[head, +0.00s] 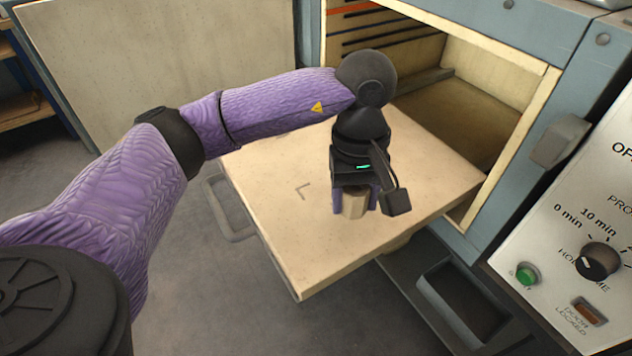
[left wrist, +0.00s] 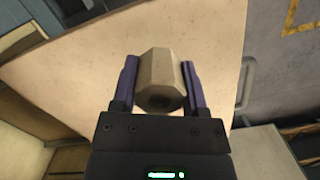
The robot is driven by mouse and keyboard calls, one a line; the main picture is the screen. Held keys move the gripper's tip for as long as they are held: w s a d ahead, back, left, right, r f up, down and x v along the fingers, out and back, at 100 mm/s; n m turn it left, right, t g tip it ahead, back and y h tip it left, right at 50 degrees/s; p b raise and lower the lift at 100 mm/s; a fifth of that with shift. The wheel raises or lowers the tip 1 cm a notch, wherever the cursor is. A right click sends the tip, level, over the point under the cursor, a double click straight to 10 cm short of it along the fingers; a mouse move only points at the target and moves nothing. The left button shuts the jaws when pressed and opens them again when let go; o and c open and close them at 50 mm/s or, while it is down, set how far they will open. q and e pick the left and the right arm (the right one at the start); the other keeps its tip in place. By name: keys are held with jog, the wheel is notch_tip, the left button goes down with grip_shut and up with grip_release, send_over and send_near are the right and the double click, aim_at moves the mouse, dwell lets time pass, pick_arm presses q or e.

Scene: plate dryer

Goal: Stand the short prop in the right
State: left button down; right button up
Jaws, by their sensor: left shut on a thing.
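The short prop (head: 354,204) is a beige, many-sided block. My left gripper (head: 355,200) is shut on it over the pale shelf (head: 270,190) that juts out of the dryer. The left wrist view shows the prop (left wrist: 160,78) between the two purple fingers of my left gripper (left wrist: 160,85), with a dark round hole in its near end. I cannot tell whether the prop touches the shelf. My right gripper is not in view.
The dryer's open chamber (head: 480,90) lies behind the shelf, with slotted rails at its upper left. A control panel (head: 590,250) with a knob and green button stands at the right. A handle (head: 228,208) sticks out beyond the shelf's left edge. The shelf's left part is bare.

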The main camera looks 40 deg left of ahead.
pick_arm(q)
jog(key=w+a+r+n+p, duration=0.3)
jog(key=n, duration=0.5)
jog(key=r+n+t+p, duration=0.1)
jog(key=n+t+p, duration=0.15)
jog(key=n, duration=0.65)
send_over(323, 193)
jog(key=shift+n+g, duration=0.25)
jog(key=shift+n, duration=0.45)
notch_tip(323, 193, down, 10)
jog(key=b, duration=0.3)
jog(key=shift+s+a, duration=0.1)
jog(key=shift+a, duration=0.05)
jog(key=shift+r, duration=0.1)
jog(key=c, duration=0.5)
grip_release()
jog(key=shift+c, duration=0.2)
jog(key=o, duration=0.4)
jog(key=shift+o, duration=0.2)
notch_tip(323, 193, up, 12)
jog(key=s+a+p, duration=0.1)
jog(key=p, duration=0.2)
jog(key=shift+p, duration=0.4)
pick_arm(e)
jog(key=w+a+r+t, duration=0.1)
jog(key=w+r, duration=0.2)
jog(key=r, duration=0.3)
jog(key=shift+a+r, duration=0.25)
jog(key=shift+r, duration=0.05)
